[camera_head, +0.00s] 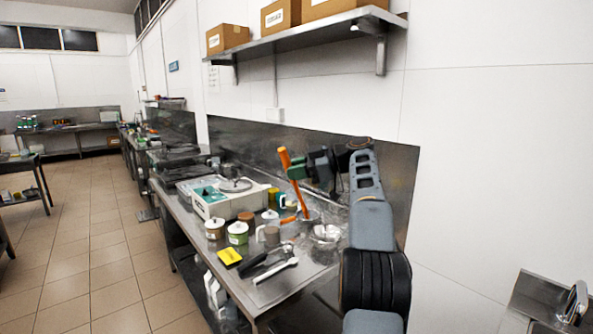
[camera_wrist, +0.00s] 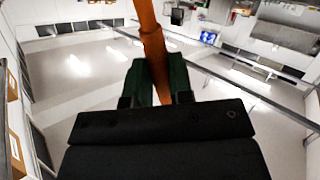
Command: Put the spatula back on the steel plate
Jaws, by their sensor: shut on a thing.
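The spatula, with a long orange handle (camera_head: 286,162), stands nearly upright in my gripper (camera_head: 300,170). In the wrist view the orange-brown handle (camera_wrist: 151,45) runs between the two dark green fingers (camera_wrist: 160,85), which are shut on it. Its lower end reaches down toward a small round steel plate (camera_head: 313,217) on the bench. I cannot tell whether the tip touches the plate. A second orange handle (camera_head: 289,219) shows beside the plate.
The steel bench (camera_head: 295,297) holds a white machine (camera_head: 229,197), several lidded pots (camera_head: 238,232), a yellow block (camera_head: 229,256), and black and silver tools (camera_head: 275,271). A clear container (camera_head: 326,235) stands near the plate. A shelf with boxes (camera_head: 300,37) hangs above. The front right bench corner is bare.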

